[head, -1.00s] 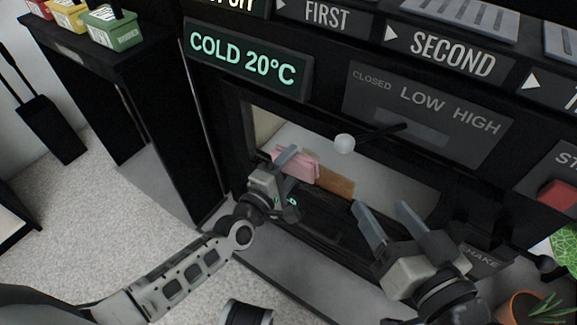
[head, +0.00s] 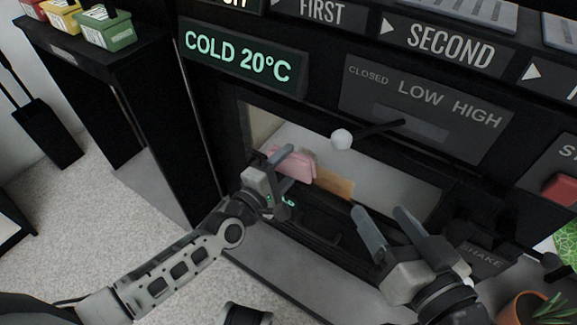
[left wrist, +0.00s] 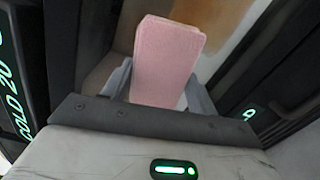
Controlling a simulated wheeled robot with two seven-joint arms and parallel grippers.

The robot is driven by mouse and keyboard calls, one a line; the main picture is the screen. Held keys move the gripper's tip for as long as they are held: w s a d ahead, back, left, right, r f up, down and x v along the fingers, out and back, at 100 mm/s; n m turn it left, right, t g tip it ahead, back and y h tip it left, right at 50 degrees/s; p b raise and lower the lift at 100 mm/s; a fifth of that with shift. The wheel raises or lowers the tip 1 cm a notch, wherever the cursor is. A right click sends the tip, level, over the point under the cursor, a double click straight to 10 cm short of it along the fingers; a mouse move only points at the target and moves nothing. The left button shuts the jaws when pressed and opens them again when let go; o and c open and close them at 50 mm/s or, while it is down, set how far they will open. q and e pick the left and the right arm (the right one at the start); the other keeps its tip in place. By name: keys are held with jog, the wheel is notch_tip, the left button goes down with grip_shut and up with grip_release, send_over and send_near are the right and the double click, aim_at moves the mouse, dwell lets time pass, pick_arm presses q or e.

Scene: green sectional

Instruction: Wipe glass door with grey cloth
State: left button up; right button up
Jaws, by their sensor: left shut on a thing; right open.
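My left gripper (head: 277,172) is shut on a pink, block-like piece (head: 292,164), at the left part of a pale pane (head: 395,185) in the black machine front. The pink piece fills the space between the fingers in the left wrist view (left wrist: 168,58). No grey cloth shows; I cannot tell whether the pink piece is cloth, or whether it touches the pane. A brown patch (head: 334,182) shows just right of it, and also at the top of the left wrist view (left wrist: 210,12). My right gripper (head: 384,215) is open and empty, below and right of the patch.
A lever with a white knob (head: 341,139) juts out above the pane. A lit "COLD 20°C" sign (head: 238,58) is at upper left. A red button (head: 562,188) and a potted plant (head: 530,306) are at right.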

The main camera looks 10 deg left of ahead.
pick_arm(q)
jog(key=shift+w+a+r+n+t+y, duration=0.2)
jog(key=shift+w+a+r, duration=0.2)
jog(key=shift+a, duration=0.2)
jog(key=shift+w+a+r+n+t+y, duration=0.1)
jog(key=shift+w+a+r+y, duration=0.15)
jog(key=shift+w+a, duration=0.25)
jog(key=p+v, duration=0.1)
jog(key=v, duration=0.5)
jog(key=shift+s+d+f, duration=0.15)
jog(key=shift+s+f, duration=0.05)
jog(key=shift+f, duration=0.05)
jog(key=p+v, duration=0.1)
jog(key=v, duration=0.2)
dwell(0.4)
